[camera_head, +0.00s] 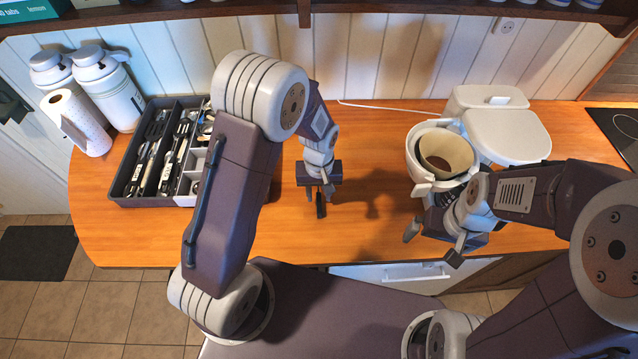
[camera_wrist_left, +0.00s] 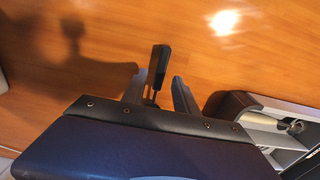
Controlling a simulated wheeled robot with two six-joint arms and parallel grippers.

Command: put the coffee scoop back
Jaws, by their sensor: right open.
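My left gripper (camera_head: 319,190) is above the bare counter, right of the tray. It is shut on the coffee scoop (camera_head: 320,206). In the left wrist view the scoop's black handle (camera_wrist_left: 159,62) sticks out past the fingers (camera_wrist_left: 157,86), and its shadow falls well off to the side, so it is held clear of the counter. The scoop's bowl is hidden. The dark utensil tray (camera_head: 124,192) stands at the left, with utensils and lighter compartments. My right gripper (camera_head: 432,243) is open, in front of the coffee maker.
The white coffee maker (camera_head: 492,98) with a filter basket (camera_head: 428,133) stands on the right. A hob (camera_head: 618,125) is at far right. The counter's middle is free.

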